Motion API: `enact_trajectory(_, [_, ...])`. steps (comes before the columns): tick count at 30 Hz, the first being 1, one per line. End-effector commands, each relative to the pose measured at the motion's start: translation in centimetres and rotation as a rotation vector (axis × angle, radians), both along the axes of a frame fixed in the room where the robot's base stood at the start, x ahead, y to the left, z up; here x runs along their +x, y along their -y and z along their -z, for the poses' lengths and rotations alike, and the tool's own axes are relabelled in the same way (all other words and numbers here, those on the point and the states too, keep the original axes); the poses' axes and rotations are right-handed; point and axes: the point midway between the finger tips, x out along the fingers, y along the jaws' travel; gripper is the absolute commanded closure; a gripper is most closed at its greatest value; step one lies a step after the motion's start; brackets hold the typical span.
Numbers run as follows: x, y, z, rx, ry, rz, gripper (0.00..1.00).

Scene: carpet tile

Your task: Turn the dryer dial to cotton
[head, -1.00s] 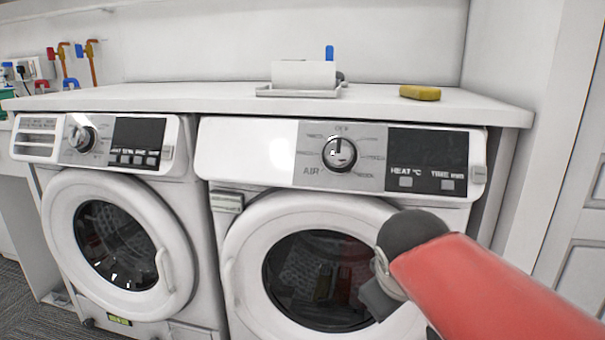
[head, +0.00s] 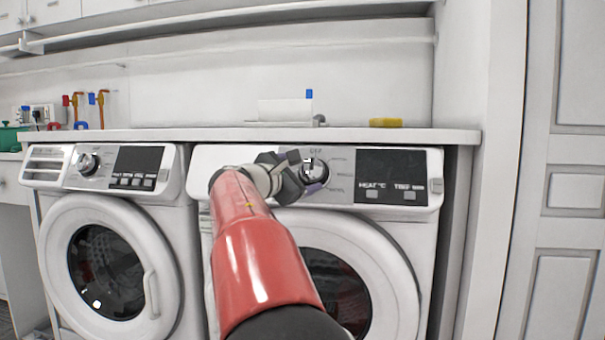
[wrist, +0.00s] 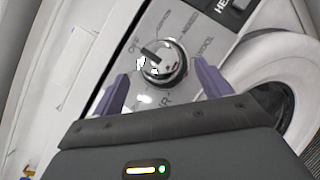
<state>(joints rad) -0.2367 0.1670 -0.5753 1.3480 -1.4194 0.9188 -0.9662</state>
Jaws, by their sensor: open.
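The dryer (head: 400,215) is the right-hand machine. Its round silver and black dial (wrist: 164,63) is on the grey part of the front panel, and it also shows in the head view (head: 315,170), partly covered by my gripper. Labels ring the dial in the wrist view; one reads OFF, the others are too small or partly hidden to read surely. My gripper (wrist: 160,90) is open in front of the panel, with one purple finger on each side of the dial's lower part. I cannot tell if either finger touches it.
The washer (head: 107,270) stands at the left. The white worktop (head: 220,134) over both machines holds a tray with a white roll (head: 285,110) and a yellow sponge (head: 386,122). A tall door (head: 565,170) is at the right. The dryer door (head: 375,260) lies below my arm.

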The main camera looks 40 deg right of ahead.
Motion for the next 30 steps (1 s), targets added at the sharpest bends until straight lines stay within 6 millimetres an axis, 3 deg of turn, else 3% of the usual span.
enact_trajectory(6, [0.9, 2.7, 0.0, 0.000, -0.001, 0.002, 0.23])
enact_trajectory(17, [1.1, 3.4, 0.0, 0.002, 0.001, -0.001, 0.23])
enact_trajectory(27, [1.1, 3.3, 0.1, 0.003, 0.001, -0.001, 0.66])
enact_trajectory(30, [1.1, 3.3, 0.0, 0.004, 0.003, 0.000, 0.67])
